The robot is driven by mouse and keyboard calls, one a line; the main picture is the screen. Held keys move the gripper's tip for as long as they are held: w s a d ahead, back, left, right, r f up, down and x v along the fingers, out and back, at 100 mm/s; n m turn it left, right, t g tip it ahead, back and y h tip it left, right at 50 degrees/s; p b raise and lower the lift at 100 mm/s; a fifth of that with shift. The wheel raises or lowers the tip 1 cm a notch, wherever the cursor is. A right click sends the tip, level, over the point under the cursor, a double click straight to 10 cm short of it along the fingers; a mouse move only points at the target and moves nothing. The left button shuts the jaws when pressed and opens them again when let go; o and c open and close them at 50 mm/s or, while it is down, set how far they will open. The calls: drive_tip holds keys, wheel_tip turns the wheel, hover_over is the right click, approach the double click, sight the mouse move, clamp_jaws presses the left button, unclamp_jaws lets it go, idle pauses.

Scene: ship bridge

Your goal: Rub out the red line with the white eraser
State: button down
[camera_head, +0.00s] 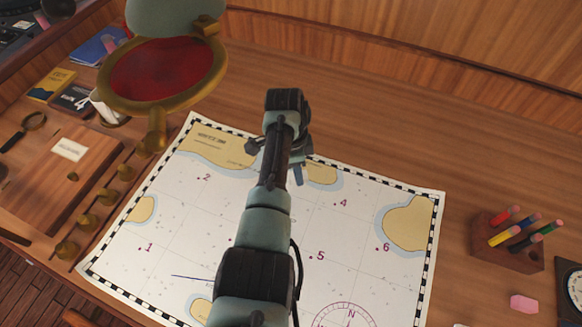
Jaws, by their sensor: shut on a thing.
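The chart (345,258) lies on the wooden table, with numbered points, tan land patches and a compass rose. My gripper (298,173) is over the upper middle of the chart, mostly hidden behind my own arm. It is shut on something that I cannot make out. A thin dark blue line (190,277) shows at the chart's lower left. I see no red line; my arm covers a strip of the chart's middle. A small white edge (461,325) shows at the bottom of the picture; I cannot tell whether it is the white eraser.
A brass-rimmed lamp with a red face (165,72) overhangs the upper left. A pencil block (510,252) and a pink eraser (523,303) are at right. Brass knobs (88,222), a wooden board (60,180) and books (52,86) are at left. The table behind the chart is clear.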

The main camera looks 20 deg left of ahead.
drive_tip(key=shift+d, duration=0.25)
drive_tip(key=shift+w+d, duration=0.15)
drive_tip(key=shift+d, duration=0.45)
drive_tip(key=shift+w+d, duration=0.15)
drive_tip(key=shift+d, duration=0.4)
wheel_tip(320, 180, up, 6)
drive_tip(key=p, duration=0.5)
drive_tip(key=shift+a, duration=0.1)
